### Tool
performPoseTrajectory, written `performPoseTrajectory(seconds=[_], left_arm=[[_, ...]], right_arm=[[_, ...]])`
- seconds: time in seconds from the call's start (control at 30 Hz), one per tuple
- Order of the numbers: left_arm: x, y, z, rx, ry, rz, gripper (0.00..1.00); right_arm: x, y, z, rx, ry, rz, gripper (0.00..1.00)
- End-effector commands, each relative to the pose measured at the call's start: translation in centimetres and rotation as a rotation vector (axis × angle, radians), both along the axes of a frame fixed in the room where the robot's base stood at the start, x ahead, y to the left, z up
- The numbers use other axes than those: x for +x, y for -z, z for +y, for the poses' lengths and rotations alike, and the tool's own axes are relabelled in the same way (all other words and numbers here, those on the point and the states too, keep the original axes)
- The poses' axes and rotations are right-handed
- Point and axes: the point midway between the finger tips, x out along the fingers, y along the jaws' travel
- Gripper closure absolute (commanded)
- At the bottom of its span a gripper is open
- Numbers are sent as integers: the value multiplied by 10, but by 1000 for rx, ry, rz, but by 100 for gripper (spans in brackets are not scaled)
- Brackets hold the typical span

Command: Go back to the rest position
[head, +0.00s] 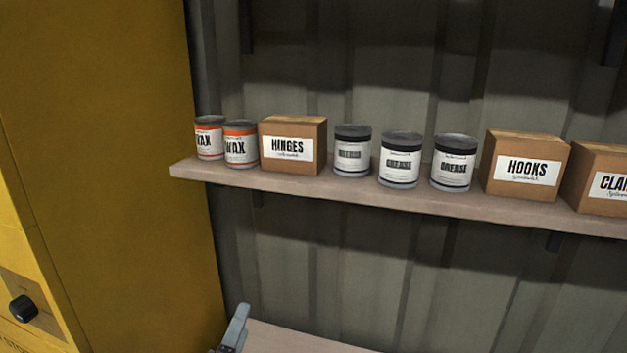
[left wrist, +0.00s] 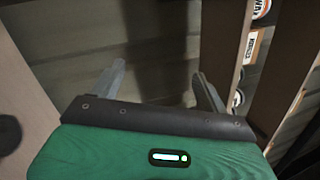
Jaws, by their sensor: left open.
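My left gripper (head: 234,330) shows only in part at the bottom edge of the head view, as a grey finger beside the front left end of a lower board. In the left wrist view its two grey fingers (left wrist: 160,82) stand wide apart with nothing between them. The gripper's green body fills the bottom of that view. My right gripper is in neither view.
A wooden shelf (head: 375,190) carries wax cans (head: 240,146), a hinges box (head: 292,147), grease cans (head: 400,160), a hooks box (head: 525,165) and another box (head: 600,180). A yellow cabinet (head: 110,130) stands left. A lower board (head: 290,340) shows below.

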Motion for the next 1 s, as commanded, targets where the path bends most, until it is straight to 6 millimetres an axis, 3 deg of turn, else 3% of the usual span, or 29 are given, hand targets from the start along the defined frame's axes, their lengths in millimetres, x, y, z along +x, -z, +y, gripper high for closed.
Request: performPoseTrajectory(seconds=[0.03, 0.17, 0.3, 0.4, 0.6, 0.77, 1.0], left_arm=[[-1, 25, 18, -136, -44, 133, 23], [-19, 96, 60, -506, -185, 472, 23], [-64, 169, 90, -867, -385, 793, 23], [-100, 207, 100, -1062, -526, 962, 23], [-170, 253, 106, -1330, -784, 1200, 23], [-223, 273, 106, -1484, -990, 1344, 23], [-206, 334, 103, -1474, -1009, 1361, 23]], right_arm=[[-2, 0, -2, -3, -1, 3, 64], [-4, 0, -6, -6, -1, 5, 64], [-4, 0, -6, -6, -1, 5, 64], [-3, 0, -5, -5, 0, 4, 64], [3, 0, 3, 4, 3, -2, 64], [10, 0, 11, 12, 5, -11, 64], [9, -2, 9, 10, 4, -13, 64]])
